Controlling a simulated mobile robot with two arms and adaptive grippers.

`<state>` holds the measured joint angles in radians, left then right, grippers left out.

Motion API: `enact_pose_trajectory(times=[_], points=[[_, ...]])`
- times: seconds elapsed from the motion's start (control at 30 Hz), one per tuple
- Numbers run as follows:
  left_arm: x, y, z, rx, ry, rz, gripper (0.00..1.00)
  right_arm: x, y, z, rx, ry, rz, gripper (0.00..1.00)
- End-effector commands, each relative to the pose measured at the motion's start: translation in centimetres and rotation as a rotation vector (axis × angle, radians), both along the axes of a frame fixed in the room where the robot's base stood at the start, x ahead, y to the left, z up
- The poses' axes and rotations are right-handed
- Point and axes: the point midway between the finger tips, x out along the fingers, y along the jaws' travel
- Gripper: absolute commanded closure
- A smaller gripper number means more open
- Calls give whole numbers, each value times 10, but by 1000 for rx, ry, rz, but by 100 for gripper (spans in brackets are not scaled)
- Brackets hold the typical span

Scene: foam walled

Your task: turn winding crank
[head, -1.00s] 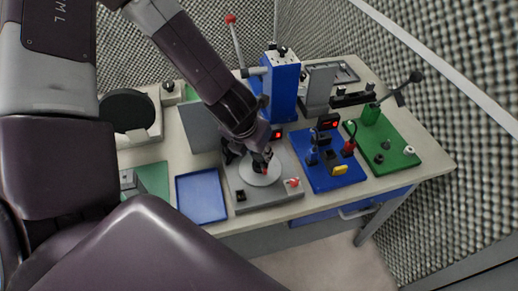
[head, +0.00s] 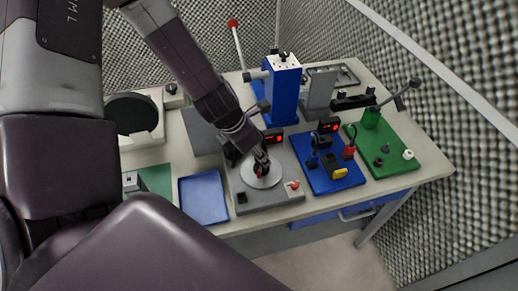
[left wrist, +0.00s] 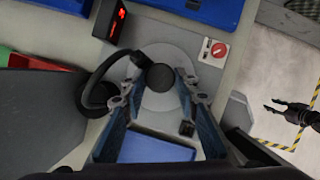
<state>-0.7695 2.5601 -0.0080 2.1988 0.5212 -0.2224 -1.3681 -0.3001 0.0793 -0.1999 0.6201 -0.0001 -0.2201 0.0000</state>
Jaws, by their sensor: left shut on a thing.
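The winding crank sits on a grey base unit (head: 278,198) with a pale round disc (head: 262,178). Its round black knob (left wrist: 158,77) stands over the disc, between the fingertips of my left gripper (head: 262,165). That gripper is shut on the knob, reaching down from above; it also shows in the left wrist view (left wrist: 158,84). A curved black part (left wrist: 90,92) lies beside the knob at the left. The fingers hide most of the crank in the head view. My right gripper (left wrist: 274,110) shows at the right of the left wrist view, fingers apart, over the floor.
A red rotary switch (left wrist: 218,50) and a red-lit display (left wrist: 115,18) flank the disc. A blue tray (head: 204,198) lies left of the unit. A blue board (head: 322,180) and a green board (head: 388,158) with fixtures lie right. A tall blue press (head: 282,90) stands behind.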

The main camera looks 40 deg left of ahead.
Motion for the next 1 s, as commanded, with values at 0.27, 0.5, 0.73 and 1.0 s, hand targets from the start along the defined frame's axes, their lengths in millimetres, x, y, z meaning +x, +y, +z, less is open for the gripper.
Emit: enact_pose_trajectory(times=[0.27,0.5,0.73,1.0], points=[[0,1,0,0,0,-50,96,0,0,2,0,0,0,64],[0,0,0,-1,0,-60,96,0,0,2,0,0,0,64],[0,0,0,-1,0,-60,96,0,0,2,0,0,0,64],[0,0,0,-1,0,-60,55,0,0,2,0,0,0,64]])
